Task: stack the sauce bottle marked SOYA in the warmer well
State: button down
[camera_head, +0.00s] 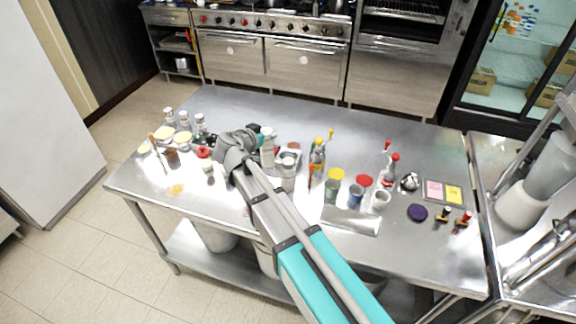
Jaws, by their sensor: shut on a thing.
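My gripper (238,147) is over the left-middle part of the steel table, among small containers. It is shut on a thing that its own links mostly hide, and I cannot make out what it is. No SOYA marking can be read on any bottle. A clear bottle with a red cap (392,169) stands right of the middle, and a bottle with a yellow top (318,157) stands nearer the middle. A shallow rectangular metal piece (350,221) lies near the front edge. I cannot tell whether it is the warmer well.
The steel table (420,255) has free room at its front right and along the back. Several jars (169,116) stand at the left. Tubs with red (363,181) and yellow lids (336,174) stand near the middle. A dark purple disc (417,212) lies at the right.

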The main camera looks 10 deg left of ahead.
jog(key=w+d+m+h, duration=0.2)
jog(key=w+d, duration=0.2)
jog(key=w, duration=0.8)
jog(key=shift+w+d+f+g+b, duration=0.15)
jog(key=shift+w+f+g+b, duration=0.2)
jog(key=shift+f+g, duration=0.1)
notch_tip(320, 180, down, 6)
jog(key=b, duration=0.6)
jog(key=shift+f, duration=0.15)
jog(key=shift+f+b, duration=1.85)
jog(key=shift+b, duration=0.2)
jog(key=shift+f+b, duration=0.3)
jog(key=shift+f, duration=0.05)
jog(key=shift+c, duration=0.5)
grip_release()
